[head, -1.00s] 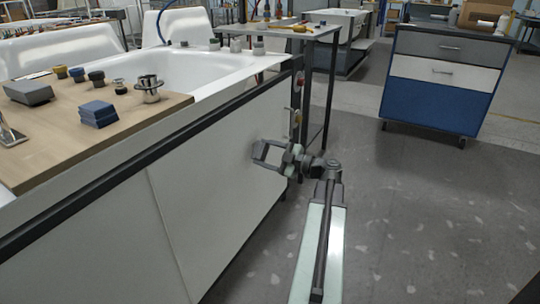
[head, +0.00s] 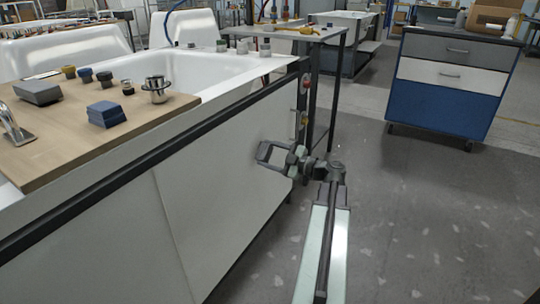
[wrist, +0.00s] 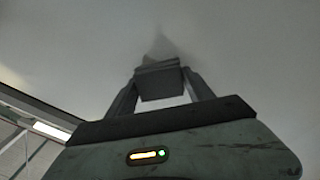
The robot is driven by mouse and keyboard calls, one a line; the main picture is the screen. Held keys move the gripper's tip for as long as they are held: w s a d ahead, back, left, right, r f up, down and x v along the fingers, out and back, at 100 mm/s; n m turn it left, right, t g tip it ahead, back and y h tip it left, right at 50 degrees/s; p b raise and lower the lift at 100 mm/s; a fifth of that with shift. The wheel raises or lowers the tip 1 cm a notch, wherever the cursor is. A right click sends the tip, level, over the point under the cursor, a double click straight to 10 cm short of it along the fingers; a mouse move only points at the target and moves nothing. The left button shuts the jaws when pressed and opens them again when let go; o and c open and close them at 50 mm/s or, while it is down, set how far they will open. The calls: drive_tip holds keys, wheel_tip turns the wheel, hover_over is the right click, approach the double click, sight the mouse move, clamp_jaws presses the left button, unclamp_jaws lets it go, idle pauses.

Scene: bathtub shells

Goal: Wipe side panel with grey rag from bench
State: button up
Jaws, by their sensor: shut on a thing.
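The white side panel (head: 215,170) of the bathtub runs below a dark rail, with a vertical seam towards its left. My gripper (head: 264,152) is in front of the panel's far right part, close to its surface. In the wrist view, my gripper (wrist: 160,82) is shut on a small grey folded thing, the grey rag (wrist: 160,80). Its far edge is against or very near the pale panel (wrist: 70,40); I cannot tell whether it touches. In the head view the rag is hardly distinguishable from the dark fingers.
A wooden board (head: 60,145) on the tub carries a grey block (head: 37,91), a blue block (head: 106,114) and several knobs. A metal-legged bench (head: 300,35) stands beyond the panel's end. A blue drawer cabinet (head: 450,85) stands at right. Grey floor between is clear.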

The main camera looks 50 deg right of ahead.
sight(272, 148)
drive_tip(key=shift+w+a, duration=0.15)
drive_tip(key=shift+w, duration=0.45)
drive_tip(key=shift+w+d, duration=0.2)
drive_tip(key=shift+d, duration=0.8)
drive_tip(key=shift+w+d, duration=0.2)
drive_tip(key=shift+d, duration=0.8)
drive_tip(key=shift+w+a, duration=0.1)
drive_tip(key=shift+w, duration=0.05)
drive_tip(key=shift+s+a, duration=0.2)
drive_tip(key=shift+a, duration=0.45)
drive_tip(key=shift+s+a, duration=0.2)
drive_tip(key=shift+a, duration=0.5)
drive_tip(key=shift+s+a, duration=0.2)
drive_tip(key=shift+a, duration=0.45)
drive_tip(key=shift+d, duration=0.1)
drive_tip(key=shift+v, duration=3)
drive_tip(key=shift+s, duration=0.15)
